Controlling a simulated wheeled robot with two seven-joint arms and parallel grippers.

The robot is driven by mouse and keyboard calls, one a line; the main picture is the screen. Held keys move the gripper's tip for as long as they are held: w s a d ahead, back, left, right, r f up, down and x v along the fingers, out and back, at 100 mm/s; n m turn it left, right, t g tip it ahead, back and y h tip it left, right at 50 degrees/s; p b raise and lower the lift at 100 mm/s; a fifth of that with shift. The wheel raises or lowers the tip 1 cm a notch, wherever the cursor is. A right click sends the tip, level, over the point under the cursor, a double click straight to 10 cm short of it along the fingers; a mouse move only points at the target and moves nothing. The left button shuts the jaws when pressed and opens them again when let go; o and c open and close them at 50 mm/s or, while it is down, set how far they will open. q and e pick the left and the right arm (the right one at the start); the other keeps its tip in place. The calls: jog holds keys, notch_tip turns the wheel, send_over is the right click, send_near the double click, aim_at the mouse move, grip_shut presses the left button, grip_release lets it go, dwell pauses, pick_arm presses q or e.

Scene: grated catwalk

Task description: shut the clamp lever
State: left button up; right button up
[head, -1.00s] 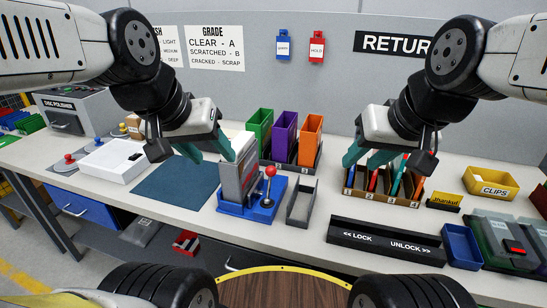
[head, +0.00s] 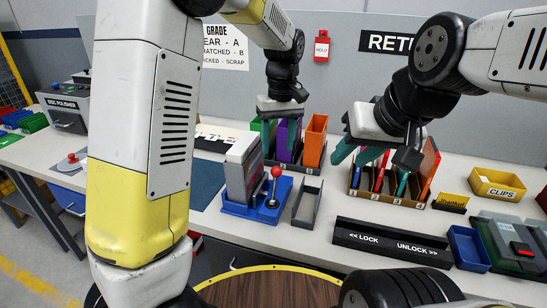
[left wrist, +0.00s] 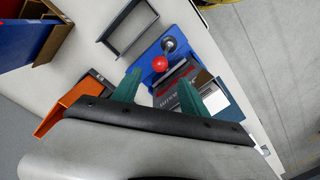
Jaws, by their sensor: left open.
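The clamp is a blue base (head: 240,208) with a tall grey block (head: 243,170) on it. Its lever, with a red ball knob (head: 277,171), stands roughly upright on the base, right of the block. My left gripper (head: 283,136) is open and empty, behind the clamp and in front of the colored bins. In the left wrist view its teal fingers (left wrist: 157,92) are spread, with the red knob (left wrist: 160,63) and blue base (left wrist: 187,32) beyond them. My right gripper (head: 358,154) is open over the sorting rack, apart from the clamp.
A grey tray (head: 307,203) stands right of the clamp. Purple (head: 284,148) and orange (head: 315,140) bins stand behind it. The rack of colored dividers (head: 388,199) and the lock/unlock bar (head: 390,245) are further right. A blue mat (head: 207,180) lies left.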

aim_at(275, 184)
pick_arm(q)
notch_tip(275, 184, down, 8)
jog(key=shift+a+r, duration=0.1)
jog(key=shift+a, duration=0.05)
dwell(0.3)
grip_shut()
jog(key=shift+s, duration=0.1)
